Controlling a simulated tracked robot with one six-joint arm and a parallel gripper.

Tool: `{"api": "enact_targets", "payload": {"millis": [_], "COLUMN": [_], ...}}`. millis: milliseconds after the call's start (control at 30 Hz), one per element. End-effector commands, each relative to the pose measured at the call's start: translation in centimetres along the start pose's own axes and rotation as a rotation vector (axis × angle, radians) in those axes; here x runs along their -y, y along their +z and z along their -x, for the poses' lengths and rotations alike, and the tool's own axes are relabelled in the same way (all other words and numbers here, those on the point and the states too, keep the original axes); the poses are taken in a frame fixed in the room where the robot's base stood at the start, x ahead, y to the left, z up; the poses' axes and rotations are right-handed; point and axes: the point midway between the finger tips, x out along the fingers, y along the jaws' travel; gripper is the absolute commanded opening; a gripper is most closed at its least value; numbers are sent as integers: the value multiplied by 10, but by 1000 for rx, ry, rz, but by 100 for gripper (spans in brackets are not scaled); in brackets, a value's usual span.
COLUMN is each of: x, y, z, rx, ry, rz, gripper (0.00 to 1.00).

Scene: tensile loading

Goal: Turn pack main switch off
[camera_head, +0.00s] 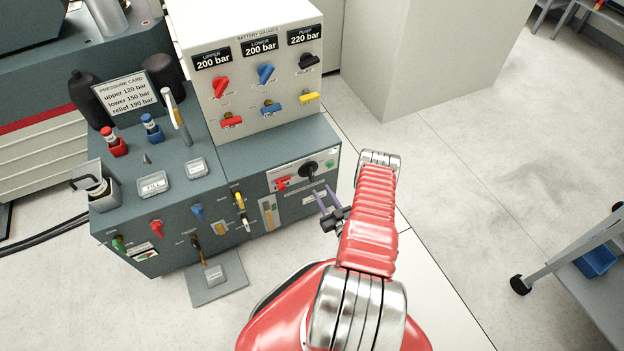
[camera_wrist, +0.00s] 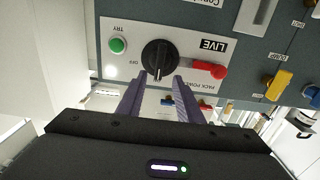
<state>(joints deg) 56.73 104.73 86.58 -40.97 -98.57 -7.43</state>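The pack main switch is a black rotary knob (camera_wrist: 160,58) on a white plate lettered PACK POWER, with OFF beside the knob. The wrist view shows the plate upside down, and a small pale mark sits at the knob's lower edge. The knob also shows in the head view (camera_head: 310,170) on the grey cabinet's front. A red lever (camera_wrist: 210,69) is beside it, near a black LIVE label (camera_wrist: 213,45). My gripper (camera_wrist: 160,82) is open, its two purple-grey fingers apart and pointing at the knob. Contact is not clear. In the head view my gripper (camera_head: 326,200) is just below the plate.
A green TRY button (camera_wrist: 118,45) is on the knob's other side. Yellow valve handles (camera_wrist: 279,84) stand on the same front. The gauge box (camera_head: 255,80) rises above the cabinet. A white block (camera_head: 430,60) stands behind; open floor lies to the right.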

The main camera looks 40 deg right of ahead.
Motion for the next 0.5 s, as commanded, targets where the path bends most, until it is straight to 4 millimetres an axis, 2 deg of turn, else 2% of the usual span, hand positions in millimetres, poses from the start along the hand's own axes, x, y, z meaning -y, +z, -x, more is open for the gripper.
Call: {"api": "enact_targets", "payload": {"millis": [100, 500], "x": [1, 1], "y": [-1, 0], "z": [-20, -77], "rx": [-2, -1], "ry": [-3, -1], "rz": [2, 0], "gripper": [33, 33]}}
